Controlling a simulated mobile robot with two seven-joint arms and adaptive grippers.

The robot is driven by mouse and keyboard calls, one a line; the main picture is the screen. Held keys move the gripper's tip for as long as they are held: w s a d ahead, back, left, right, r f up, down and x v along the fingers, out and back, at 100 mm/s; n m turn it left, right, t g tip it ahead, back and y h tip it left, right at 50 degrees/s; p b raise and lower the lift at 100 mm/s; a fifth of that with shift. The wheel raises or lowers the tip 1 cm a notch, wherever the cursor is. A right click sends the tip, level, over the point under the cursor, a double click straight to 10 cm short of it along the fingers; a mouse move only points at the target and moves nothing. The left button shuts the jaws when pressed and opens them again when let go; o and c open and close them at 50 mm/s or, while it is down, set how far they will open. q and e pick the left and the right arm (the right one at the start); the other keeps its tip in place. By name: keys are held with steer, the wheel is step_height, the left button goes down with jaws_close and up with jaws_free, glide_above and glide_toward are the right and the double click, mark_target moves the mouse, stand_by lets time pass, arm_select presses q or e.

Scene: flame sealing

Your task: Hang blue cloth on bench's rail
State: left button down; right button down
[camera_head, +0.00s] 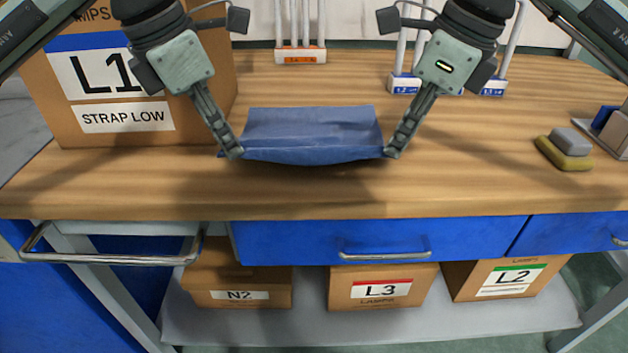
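The blue cloth (312,135) is spread between my two grippers, just above the wooden bench top (330,190). Its near edge sags a little in the middle. My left gripper (233,152) is closed on the cloth's near left corner, and my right gripper (391,152) is closed on its near right corner. The bench's metal rail (110,260) runs along the front at the lower left, below the bench top and left of the cloth. Nothing hangs on the rail.
A large cardboard box marked L1 (60,120) stands at the back left. Racks (301,54) stand at the back. Sponges (565,150) lie at the right. Blue drawers (380,238) with handles are under the bench top. Boxes (383,287) sit on the lower shelf. The front middle is clear.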

steer(key=shift+f, duration=0.1)
